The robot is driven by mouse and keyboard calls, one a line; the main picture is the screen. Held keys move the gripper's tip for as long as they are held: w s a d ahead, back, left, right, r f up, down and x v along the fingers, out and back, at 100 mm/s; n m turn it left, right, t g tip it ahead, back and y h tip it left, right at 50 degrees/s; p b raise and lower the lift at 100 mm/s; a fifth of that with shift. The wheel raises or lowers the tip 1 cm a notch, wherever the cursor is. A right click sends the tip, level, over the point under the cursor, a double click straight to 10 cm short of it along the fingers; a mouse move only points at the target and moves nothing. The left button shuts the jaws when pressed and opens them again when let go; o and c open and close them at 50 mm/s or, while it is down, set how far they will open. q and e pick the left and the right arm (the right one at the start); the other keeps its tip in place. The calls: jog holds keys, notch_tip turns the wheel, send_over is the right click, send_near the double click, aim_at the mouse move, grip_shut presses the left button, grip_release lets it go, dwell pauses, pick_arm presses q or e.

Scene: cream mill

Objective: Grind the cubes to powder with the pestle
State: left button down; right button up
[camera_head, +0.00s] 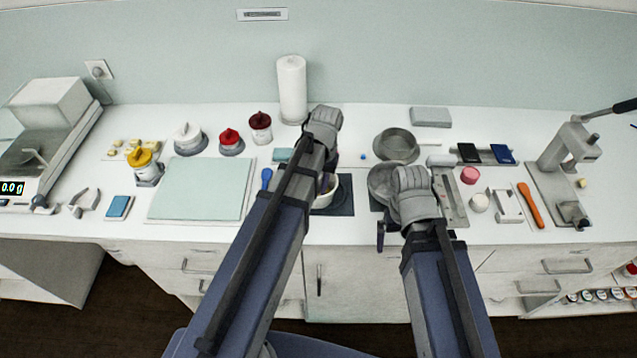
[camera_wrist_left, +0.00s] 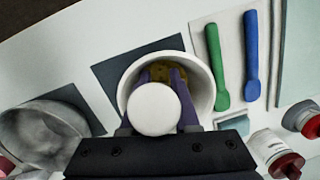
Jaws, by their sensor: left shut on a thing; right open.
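The white mortar (camera_wrist_left: 207,72) stands on a dark square mat (camera_wrist_left: 108,70) in the left wrist view. Yellow-brown material (camera_wrist_left: 160,73) shows inside it; whether it is cubes or powder I cannot tell. My left gripper (camera_wrist_left: 154,118), with purple fingers, is shut on the white pestle (camera_wrist_left: 154,108), whose round top faces the camera. The pestle's lower end is hidden. In the head view my left arm covers much of the mortar (camera_head: 328,201). My right gripper (camera_head: 390,232) is open, in front of the grey metal bowl (camera_head: 378,180), to the mortar's right.
A green spoon (camera_wrist_left: 217,65) and a blue spoon (camera_wrist_left: 251,60) lie beside the mortar. A grey round pan (camera_head: 397,145) stands behind the metal bowl. A pale green mat (camera_head: 200,188) lies left, a scale (camera_head: 42,140) far left and a press (camera_head: 562,150) far right.

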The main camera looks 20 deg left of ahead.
aim_at(333, 190)
pick_arm(q)
jog(key=shift+s, duration=0.3)
jog(key=shift+d, duration=0.15)
jog(key=shift+s+d+f, duration=0.1)
jog(key=shift+s+d, duration=0.05)
jog(key=shift+d, duration=0.65)
jog(key=shift+w+d, duration=0.4)
jog(key=shift+d, duration=0.2)
jog(key=shift+w+d, duration=0.35)
jog(key=shift+d, duration=0.2)
jog(key=shift+w+a, duration=0.1)
jog(key=shift+w+a, duration=0.25)
jog(key=shift+w, duration=0.25)
jog(key=shift+w+a+r, duration=0.2)
jog(key=shift+w+a, duration=0.1)
jog(key=shift+a, duration=0.2)
